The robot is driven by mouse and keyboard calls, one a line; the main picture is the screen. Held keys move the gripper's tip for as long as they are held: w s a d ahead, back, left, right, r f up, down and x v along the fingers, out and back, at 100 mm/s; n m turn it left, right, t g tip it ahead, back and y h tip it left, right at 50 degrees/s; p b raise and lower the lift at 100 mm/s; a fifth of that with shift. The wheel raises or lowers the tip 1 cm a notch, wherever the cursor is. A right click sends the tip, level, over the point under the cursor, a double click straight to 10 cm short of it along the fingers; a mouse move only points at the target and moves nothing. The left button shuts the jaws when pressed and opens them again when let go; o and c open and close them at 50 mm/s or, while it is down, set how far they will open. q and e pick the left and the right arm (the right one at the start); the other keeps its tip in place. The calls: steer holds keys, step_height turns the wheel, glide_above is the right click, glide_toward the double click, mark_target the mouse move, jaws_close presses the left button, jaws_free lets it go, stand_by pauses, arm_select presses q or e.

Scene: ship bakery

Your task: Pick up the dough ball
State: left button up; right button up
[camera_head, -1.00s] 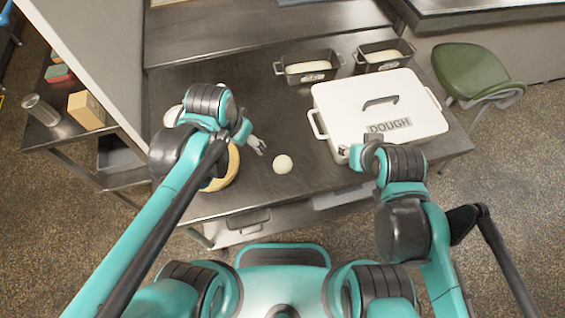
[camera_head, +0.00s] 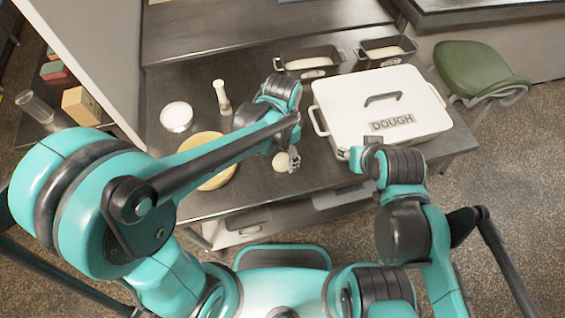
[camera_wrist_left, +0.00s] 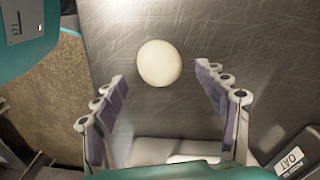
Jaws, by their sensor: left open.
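The dough ball (camera_head: 281,163) is small, round and cream-coloured and lies on the steel table near its front edge. My left gripper (camera_head: 294,161) is right over it in the head view and hides part of it. In the left wrist view the dough ball (camera_wrist_left: 159,63) lies at the open end of the gap between the two spread fingers of my left gripper (camera_wrist_left: 161,74). Neither finger visibly grips it. My right gripper (camera_head: 346,153) is at the front left corner of the white DOUGH box; its fingers are too small to read.
The lidded white DOUGH box (camera_head: 418,143) fills the table's right side. Two dark loaf tins (camera_head: 310,74) stand behind. A round wooden board (camera_head: 207,184), a white bowl (camera_head: 176,117) and a white shaker-like object (camera_head: 221,97) are on the left.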

arm_select(q)
step_height(320, 180, down, 2)
steer(key=shift+f+b, duration=0.25)
steer(key=shift+b, duration=0.05)
steer(key=shift+r, duration=0.1)
steer(key=c, duration=1.3)
